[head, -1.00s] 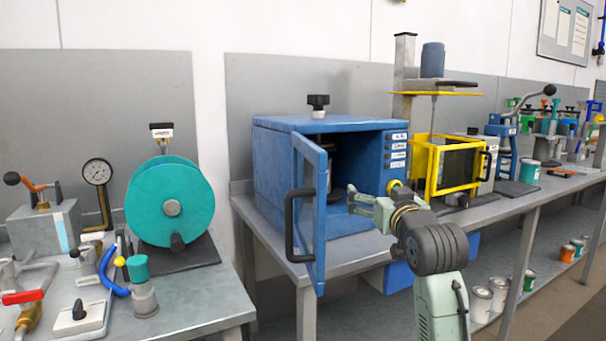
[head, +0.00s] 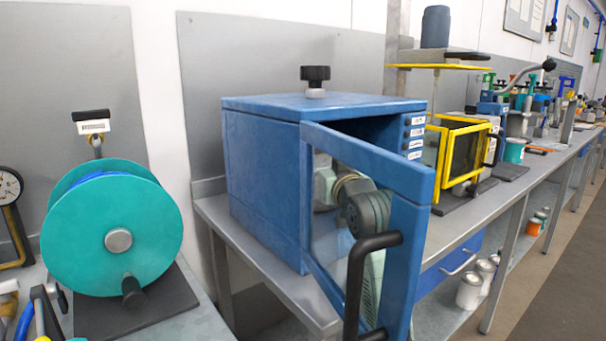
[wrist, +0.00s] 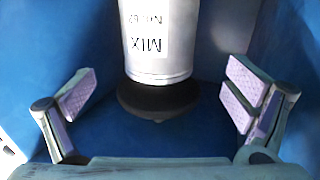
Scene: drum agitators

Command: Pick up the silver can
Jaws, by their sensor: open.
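The silver can (wrist: 158,55) stands inside the blue cabinet (head: 265,150), at the top middle of the wrist view, with a white label reading "MIX" upside down in the picture. It rests on a dark round base (wrist: 158,100). My gripper (wrist: 160,92) is open, with one finger on each side of the picture. The can and its base lie ahead between the fingers, apart from both. In the head view, part of my arm shows through the window of the open cabinet door (head: 408,265), and the can is hidden.
The cabinet walls enclose my gripper closely. The open door, with its black handle (head: 362,280), stands out in front of my arm. A teal reel (head: 75,225) is to the left, and a yellow-framed box (head: 465,155) is to the right.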

